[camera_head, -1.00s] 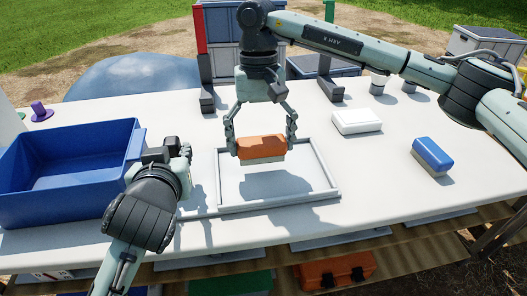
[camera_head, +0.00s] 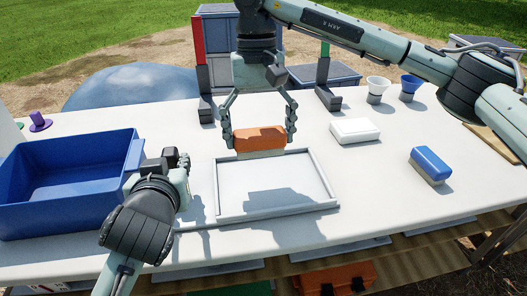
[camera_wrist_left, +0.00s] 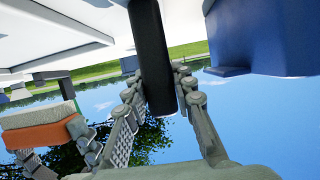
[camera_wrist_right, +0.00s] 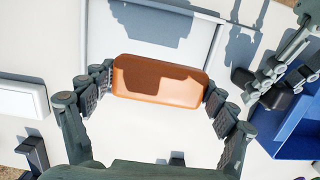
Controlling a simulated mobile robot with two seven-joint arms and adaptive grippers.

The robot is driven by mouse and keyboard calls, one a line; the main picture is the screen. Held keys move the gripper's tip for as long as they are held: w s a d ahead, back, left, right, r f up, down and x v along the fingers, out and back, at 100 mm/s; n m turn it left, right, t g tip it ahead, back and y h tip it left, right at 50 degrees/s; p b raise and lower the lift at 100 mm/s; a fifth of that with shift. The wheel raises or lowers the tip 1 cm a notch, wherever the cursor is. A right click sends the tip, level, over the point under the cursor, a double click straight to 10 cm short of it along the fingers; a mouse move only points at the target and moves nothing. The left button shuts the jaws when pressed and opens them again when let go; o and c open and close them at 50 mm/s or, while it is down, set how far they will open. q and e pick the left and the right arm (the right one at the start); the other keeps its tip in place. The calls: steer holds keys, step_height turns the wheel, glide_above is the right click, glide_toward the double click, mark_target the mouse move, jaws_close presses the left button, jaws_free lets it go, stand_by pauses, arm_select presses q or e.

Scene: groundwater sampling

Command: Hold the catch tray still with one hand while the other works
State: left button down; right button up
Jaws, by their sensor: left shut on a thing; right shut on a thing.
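The catch tray (camera_head: 328,172) is a shallow light-grey tray with a raised rim, lying flat mid-table. My left gripper (camera_head: 181,166) is left of the tray, near the blue bin. In the left wrist view its fingers are shut on a dark upright bar (camera_wrist_left: 150,55); I cannot tell how the bar joins the tray. My right gripper (camera_head: 260,125) is shut on an orange block with a pale underside (camera_head: 259,139), gripped by its ends above the tray's far edge. The orange block fills the middle of the right wrist view (camera_wrist_right: 160,82).
A blue bin (camera_head: 120,170) stands at the left. A white block (camera_head: 354,130) and a blue block (camera_head: 430,164) lie right of the tray. The table's front right is clear.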

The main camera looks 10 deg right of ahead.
arm_select(q)
steer(key=c, duration=1.2)
jaws_free()
step_height(320, 180, up, 10)
steer(key=shift+f, duration=0.15)
